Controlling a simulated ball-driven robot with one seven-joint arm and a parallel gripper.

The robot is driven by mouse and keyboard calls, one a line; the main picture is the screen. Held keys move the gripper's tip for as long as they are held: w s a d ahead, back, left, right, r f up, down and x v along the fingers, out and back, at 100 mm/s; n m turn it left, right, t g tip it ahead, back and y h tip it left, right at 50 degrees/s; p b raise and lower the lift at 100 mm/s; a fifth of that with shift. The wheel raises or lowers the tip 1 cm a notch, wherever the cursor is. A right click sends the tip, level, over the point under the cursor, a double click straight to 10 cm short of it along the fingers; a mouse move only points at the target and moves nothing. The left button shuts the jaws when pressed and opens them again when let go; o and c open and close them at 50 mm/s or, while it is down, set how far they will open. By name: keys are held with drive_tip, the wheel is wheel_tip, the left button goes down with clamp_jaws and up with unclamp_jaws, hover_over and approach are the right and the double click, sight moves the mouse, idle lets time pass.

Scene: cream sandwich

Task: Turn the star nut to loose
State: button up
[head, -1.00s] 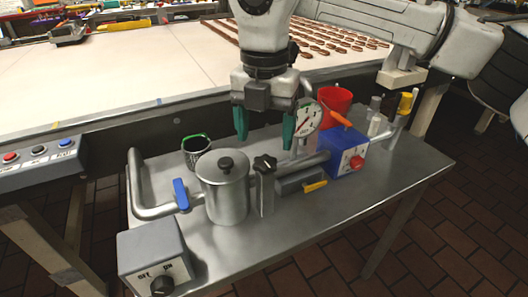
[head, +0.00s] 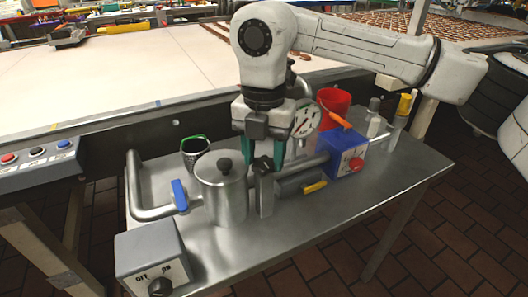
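The star nut (head: 263,164) is a black star-shaped knob on top of an upright metal post (head: 265,197), just right of the lidded steel pot (head: 222,195). My gripper (head: 278,160) points down with its two green fingers apart. The left finger is close to the star nut and partly behind it in the picture; the right finger is to the right of it, by the gauge. I cannot tell whether either finger touches the nut. Nothing shows between the fingers except the nut's surroundings.
A blue-handled pipe valve (head: 180,194) and a grey switch box (head: 152,258) are left.

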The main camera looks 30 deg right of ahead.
drive_tip(key=c, duration=0.5)
